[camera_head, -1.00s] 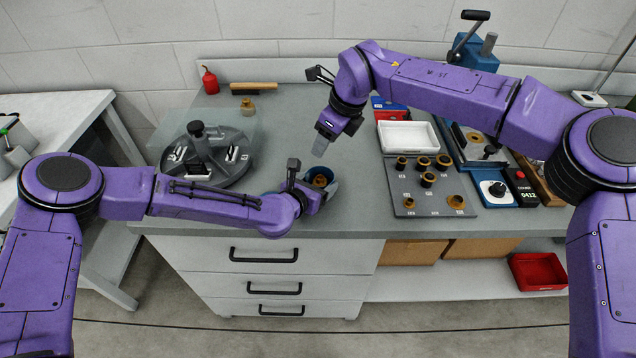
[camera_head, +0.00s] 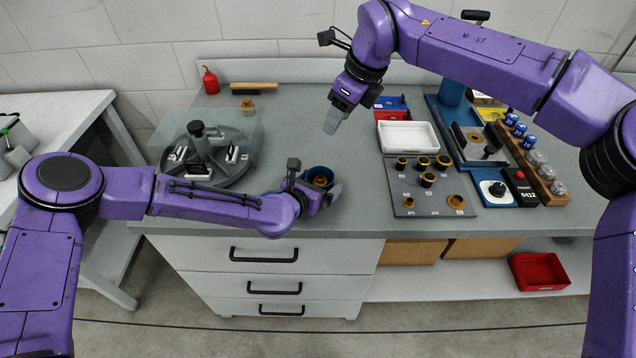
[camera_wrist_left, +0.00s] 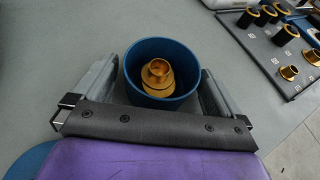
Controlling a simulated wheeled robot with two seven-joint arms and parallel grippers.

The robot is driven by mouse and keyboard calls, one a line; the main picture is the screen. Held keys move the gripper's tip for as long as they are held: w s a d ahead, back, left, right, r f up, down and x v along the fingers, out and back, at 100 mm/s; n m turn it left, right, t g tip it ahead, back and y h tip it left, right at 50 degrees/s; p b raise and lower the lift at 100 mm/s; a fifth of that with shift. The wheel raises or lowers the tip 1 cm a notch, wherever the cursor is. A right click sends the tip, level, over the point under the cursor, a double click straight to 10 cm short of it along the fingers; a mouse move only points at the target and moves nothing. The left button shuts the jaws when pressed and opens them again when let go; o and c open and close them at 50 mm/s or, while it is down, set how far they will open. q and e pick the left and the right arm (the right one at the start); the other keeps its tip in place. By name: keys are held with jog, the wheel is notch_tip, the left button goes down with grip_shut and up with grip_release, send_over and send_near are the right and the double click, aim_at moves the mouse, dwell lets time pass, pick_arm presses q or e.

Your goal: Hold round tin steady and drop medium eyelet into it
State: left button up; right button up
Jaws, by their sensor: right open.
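The round tin (camera_head: 318,175) is blue and stands upright near the front of the bench. My left gripper (camera_head: 322,190) has a finger on either side of it and looks closed on it; in the left wrist view the tin (camera_wrist_left: 161,52) sits between both fingers. Inside the tin lie brass flanged eyelets (camera_wrist_left: 157,73), one appearing to rest over a wider one; their sizes are hard to tell. My right gripper (camera_head: 334,120) is open and empty, above the bench, behind the tin and slightly right of it.
A grey board (camera_head: 405,208) with several brass eyelets lies right of the tin, with a white tray (camera_head: 409,138) behind it. A dark round turntable (camera_head: 215,170) stands left. Bare bench lies between tin and board.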

pick_arm(q)
jog(key=v, duration=1.1)
jog(key=shift+a, duration=0.15)
jog(key=shift+s+a+r, duration=0.15)
jog(key=shift+s, duration=0.25)
